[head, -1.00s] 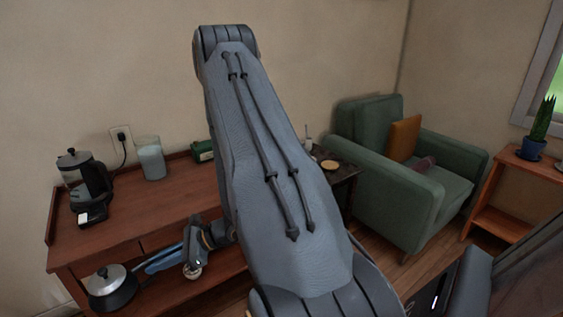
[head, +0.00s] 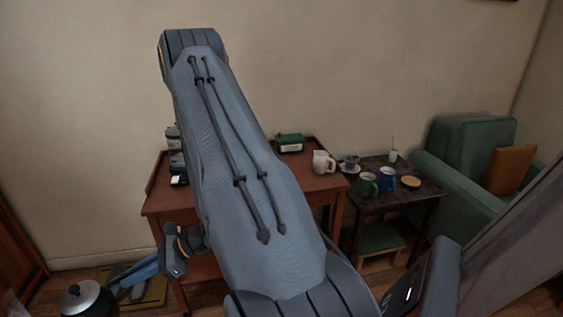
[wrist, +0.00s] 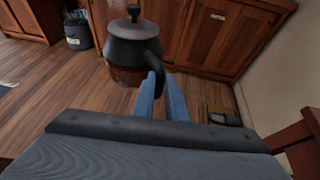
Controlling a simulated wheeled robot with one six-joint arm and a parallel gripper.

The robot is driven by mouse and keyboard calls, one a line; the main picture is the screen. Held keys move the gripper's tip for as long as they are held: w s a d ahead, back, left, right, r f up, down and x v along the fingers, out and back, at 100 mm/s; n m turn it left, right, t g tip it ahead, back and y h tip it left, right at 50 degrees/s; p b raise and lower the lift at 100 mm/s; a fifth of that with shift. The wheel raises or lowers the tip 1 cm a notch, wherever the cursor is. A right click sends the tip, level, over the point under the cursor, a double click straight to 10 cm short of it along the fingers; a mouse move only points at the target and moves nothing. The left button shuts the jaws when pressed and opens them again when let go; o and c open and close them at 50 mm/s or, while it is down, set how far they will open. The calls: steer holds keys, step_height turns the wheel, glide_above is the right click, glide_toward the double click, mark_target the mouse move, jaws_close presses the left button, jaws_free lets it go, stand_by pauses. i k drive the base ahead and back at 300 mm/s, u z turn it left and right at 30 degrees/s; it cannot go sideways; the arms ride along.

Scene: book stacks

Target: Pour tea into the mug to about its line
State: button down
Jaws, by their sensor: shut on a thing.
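The teapot (wrist: 135,42), dark grey with a knobbed lid and a brownish lower body, hangs in my gripper in the wrist view. My gripper (wrist: 163,95) has its blue fingers shut on the pot's dark handle. The pot looks about upright, above the floor. In the head view the pot (head: 86,302) is at the lower left, cut by the frame, and my gripper (head: 125,285) is beside it. A green mug (head: 367,185) and a blue mug (head: 387,180) stand on the dark side table (head: 398,203) at right. No fill line or contents can be made out.
A cup on a saucer (head: 349,164), a round coaster (head: 411,182) and a small white container (head: 393,156) share the side table. A green armchair (head: 465,140) stands right. My arm hides part of the desk.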

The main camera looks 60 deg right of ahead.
mark_target(386, 181)
steer(key=u, duration=1.4)
steer(key=k, duration=1.8)
steer(key=z, duration=2.35)
